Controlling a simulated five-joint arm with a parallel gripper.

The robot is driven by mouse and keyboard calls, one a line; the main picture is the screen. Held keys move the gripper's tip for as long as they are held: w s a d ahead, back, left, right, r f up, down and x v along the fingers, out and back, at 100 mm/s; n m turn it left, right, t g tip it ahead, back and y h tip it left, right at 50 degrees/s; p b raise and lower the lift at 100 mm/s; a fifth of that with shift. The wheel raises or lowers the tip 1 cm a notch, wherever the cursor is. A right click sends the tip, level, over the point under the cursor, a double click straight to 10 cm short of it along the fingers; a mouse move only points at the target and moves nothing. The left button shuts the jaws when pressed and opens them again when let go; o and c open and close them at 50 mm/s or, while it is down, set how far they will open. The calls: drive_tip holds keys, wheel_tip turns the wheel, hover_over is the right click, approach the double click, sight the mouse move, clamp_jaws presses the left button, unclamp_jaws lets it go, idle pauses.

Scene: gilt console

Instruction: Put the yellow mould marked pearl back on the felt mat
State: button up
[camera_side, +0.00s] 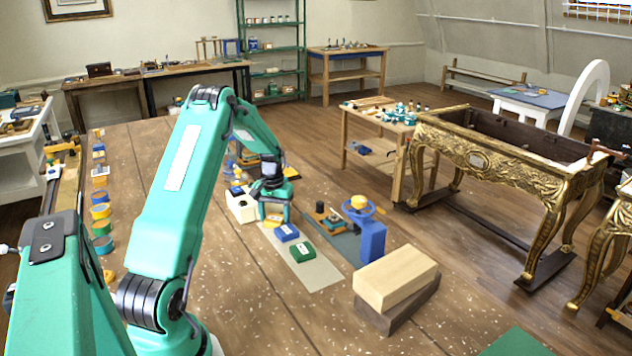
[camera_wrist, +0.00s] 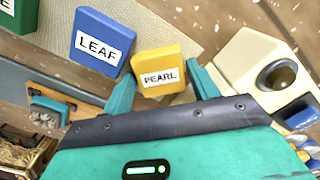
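The yellow mould marked PEARL (camera_wrist: 157,60) lies between the two fingers of my gripper (camera_wrist: 163,84) in the wrist view. The fingers stand close along its left and right sides; I cannot tell whether they press on it. In the side view, my gripper (camera_side: 274,214) is low at the far end of the pale beige mat (camera_side: 318,272) and mostly hides the yellow mould. In the wrist view the mould is at the edge of the mat (camera_wrist: 165,22), beside the blue mould marked LEAF (camera_wrist: 98,42). Whether it rests on the mat is unclear.
A green mould (camera_side: 302,252) sits on the mat beyond the blue one. A cream block with a round hole (camera_wrist: 262,68) stands close right of my gripper in the wrist view. A blue stand with a yellow top (camera_side: 371,240) and stacked wooden blocks (camera_side: 398,276) are nearby.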

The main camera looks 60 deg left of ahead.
sight(275, 218)
wheel_tip(275, 218, up, 12)
drive_tip(key=shift+r, duration=0.2)
idle(0.8)
drive_tip(key=shift+d, duration=0.1)
idle(0.4)
